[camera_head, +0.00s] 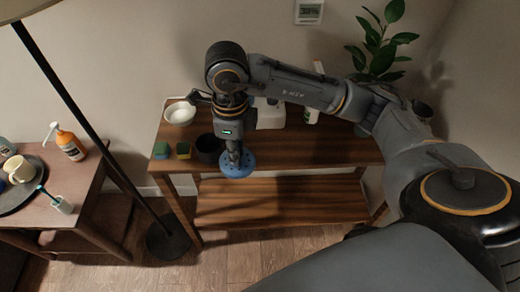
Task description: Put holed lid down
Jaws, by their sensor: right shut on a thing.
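The holed lid is a round blue disc (238,165) with small holes, in the head view. My right gripper (234,150) points down and is shut on the lid near its middle. The lid is at the front edge of the wooden shelf table (300,148), in front of a dark cup. I cannot tell whether it touches the table or hangs just above it. My left gripper is not in view.
A dark cup (208,148), two sponges (161,150) and a white bowl (180,113) stand on the left part of the table. A white device (270,115) stands behind my arm. A lamp pole (85,120) rises at left. The table's right part looks clear.

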